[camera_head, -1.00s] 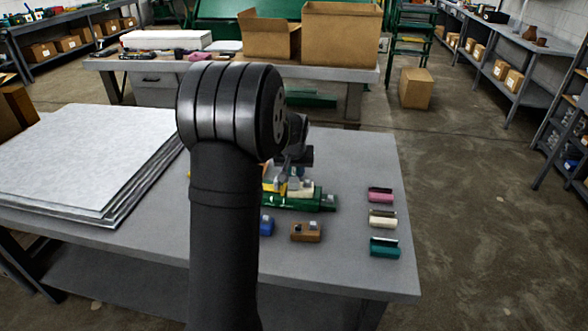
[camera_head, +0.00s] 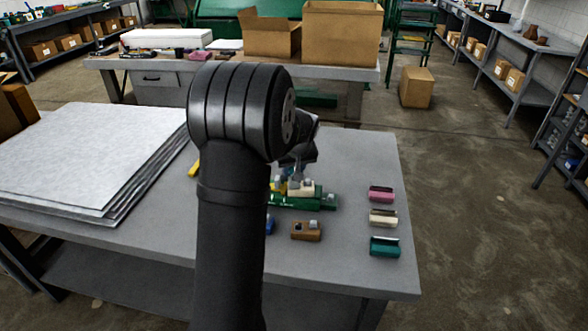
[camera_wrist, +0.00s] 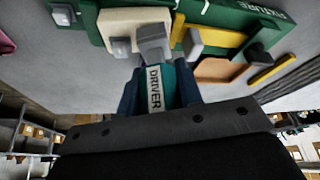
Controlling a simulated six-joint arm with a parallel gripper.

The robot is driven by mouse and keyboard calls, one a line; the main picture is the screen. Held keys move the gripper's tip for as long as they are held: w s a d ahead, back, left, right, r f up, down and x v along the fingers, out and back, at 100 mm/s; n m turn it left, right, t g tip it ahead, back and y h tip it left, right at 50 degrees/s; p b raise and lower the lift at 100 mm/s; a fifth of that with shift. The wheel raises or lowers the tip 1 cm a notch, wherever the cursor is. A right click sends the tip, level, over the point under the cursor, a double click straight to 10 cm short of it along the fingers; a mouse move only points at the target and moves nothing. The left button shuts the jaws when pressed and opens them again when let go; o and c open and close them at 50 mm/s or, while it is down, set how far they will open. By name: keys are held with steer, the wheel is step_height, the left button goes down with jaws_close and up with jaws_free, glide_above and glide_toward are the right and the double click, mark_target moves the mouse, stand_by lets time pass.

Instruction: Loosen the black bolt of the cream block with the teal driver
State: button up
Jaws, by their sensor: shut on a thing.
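My gripper (camera_wrist: 158,88) is shut on the teal driver (camera_wrist: 175,82), whose handle is labelled DRIVER. The driver's grey head (camera_wrist: 153,38) is over or against the cream block (camera_wrist: 125,22); contact cannot be told. The cream block sits on the green fixture (camera_wrist: 82,43) and also shows in the head view (camera_head: 301,191). A grey bolt-like piece (camera_wrist: 120,47) shows at its near edge. In the head view, my arm partly hides the gripper.
A brown block (camera_head: 306,231) and a partly hidden blue block (camera_head: 269,225) lie in front of the fixture. Pink (camera_head: 381,194), cream (camera_head: 383,218) and teal (camera_head: 384,247) holders line the table's right side. Metal sheets (camera_head: 85,155) cover the left.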

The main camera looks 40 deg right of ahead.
steer(key=shift+n+y, duration=0.7)
steer(key=shift+n, duration=1)
steer(key=shift+a+n+y, duration=0.1)
steer(key=shift+n+y, duration=0.6)
steer(key=shift+n, duration=1.1)
steer(key=shift+n, duration=0.5)
steer(key=shift+n+y, duration=0.6)
steer(key=shift+n, duration=0.6)
